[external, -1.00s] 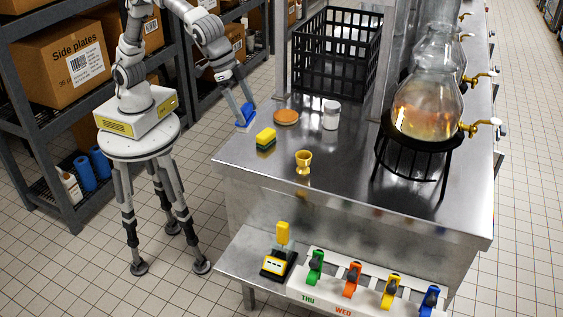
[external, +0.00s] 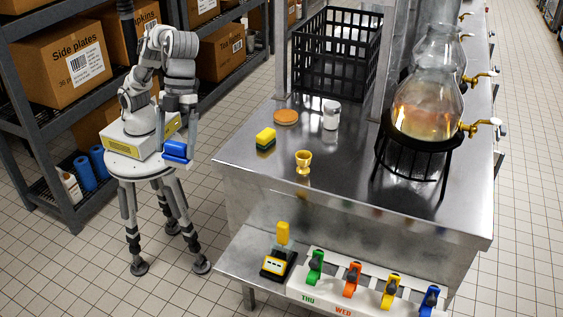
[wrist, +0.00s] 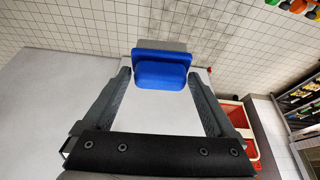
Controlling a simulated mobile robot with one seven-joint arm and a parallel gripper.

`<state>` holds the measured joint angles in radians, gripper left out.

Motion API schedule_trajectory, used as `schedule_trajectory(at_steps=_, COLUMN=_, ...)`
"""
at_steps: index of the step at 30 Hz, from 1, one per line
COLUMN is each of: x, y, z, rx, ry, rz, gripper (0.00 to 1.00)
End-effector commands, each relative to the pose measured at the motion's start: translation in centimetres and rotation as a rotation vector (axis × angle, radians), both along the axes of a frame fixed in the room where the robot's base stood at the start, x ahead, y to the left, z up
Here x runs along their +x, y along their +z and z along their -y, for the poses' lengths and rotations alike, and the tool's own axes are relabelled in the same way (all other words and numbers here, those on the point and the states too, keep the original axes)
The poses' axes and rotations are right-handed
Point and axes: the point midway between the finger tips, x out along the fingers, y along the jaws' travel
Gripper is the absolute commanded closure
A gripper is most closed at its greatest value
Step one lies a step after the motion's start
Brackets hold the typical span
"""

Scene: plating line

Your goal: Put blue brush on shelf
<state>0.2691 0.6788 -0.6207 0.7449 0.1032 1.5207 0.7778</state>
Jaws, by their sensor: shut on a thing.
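The blue brush (external: 176,151) is in my gripper (external: 178,150), off the counter, in front of my base in the external view. In the wrist view the blue brush (wrist: 160,68) sits between the two fingertips of my gripper (wrist: 160,75), which are shut on it. A dark metal shelf rack (external: 60,130) with several levels stands at the left of the external view, behind and beside my arm. Its lower level holds blue rolls (external: 88,174) and a white bottle (external: 70,187).
Cardboard boxes (external: 62,58) fill upper shelf levels. Tiled floor lies between counter and rack.

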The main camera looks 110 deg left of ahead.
Motion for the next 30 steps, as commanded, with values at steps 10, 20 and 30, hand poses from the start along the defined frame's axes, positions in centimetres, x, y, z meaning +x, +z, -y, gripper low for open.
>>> schedule_trajectory(at_steps=10, x=-0.9, y=-0.3, z=1.0, rx=0.003, ry=-0.139, rz=0.0, gripper=0.75)
schedule_trajectory(at_steps=20, x=-0.9, y=-3.7, z=1.0, rx=0.004, ry=-0.135, rz=-0.003, gripper=0.75)
schedule_trajectory(at_steps=30, x=-1.0, y=-14.0, z=0.9, rx=0.006, ry=-0.135, rz=-0.008, gripper=0.75)
